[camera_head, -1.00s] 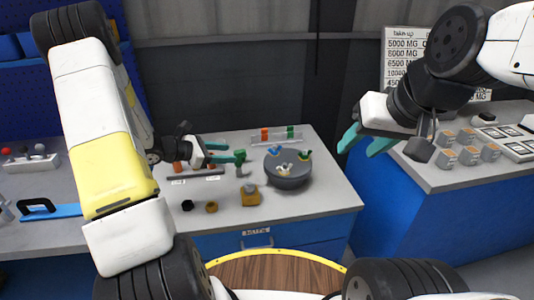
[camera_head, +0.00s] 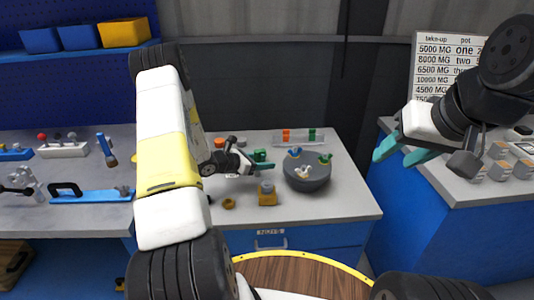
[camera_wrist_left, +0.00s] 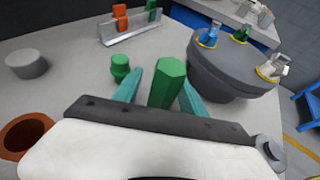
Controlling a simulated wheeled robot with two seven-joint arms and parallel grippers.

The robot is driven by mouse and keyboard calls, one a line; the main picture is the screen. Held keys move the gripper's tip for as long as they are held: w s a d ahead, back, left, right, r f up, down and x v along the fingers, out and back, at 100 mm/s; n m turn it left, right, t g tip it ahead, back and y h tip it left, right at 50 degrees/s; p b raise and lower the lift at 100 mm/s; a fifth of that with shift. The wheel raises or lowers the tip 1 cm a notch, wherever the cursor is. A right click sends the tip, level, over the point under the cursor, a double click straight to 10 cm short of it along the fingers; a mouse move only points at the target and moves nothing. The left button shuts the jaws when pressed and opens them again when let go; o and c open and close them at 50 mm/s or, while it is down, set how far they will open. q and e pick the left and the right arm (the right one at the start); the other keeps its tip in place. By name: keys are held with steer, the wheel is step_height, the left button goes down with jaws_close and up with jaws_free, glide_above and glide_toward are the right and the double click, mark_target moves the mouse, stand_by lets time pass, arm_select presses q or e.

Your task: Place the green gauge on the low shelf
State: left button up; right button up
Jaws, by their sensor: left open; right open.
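The green gauge (camera_wrist_left: 168,82), a hexagonal green block, stands between the two teal fingers of my left gripper (camera_wrist_left: 160,92) in the left wrist view. The fingers are open, with one on each side of it; whether they touch it I cannot tell. In the head view the green gauge (camera_head: 260,155) is partly hidden by my left gripper (camera_head: 262,160). The low shelf appears to be the clear rack (camera_head: 305,142) at the back of the table, holding orange and green pieces; it also shows in the left wrist view (camera_wrist_left: 128,34). My right gripper (camera_head: 392,159) is open and empty, right of the table.
A round grey stand (camera_head: 307,175) with coloured pieces is right of the gauge. A green knob (camera_wrist_left: 120,67) stands just left of my left finger. A grey cylinder (camera_wrist_left: 26,64) and brown ring (camera_wrist_left: 24,135) are further left.

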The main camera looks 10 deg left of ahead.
arm_select(q)
jaws_close()
steer(key=shift+r, duration=0.15)
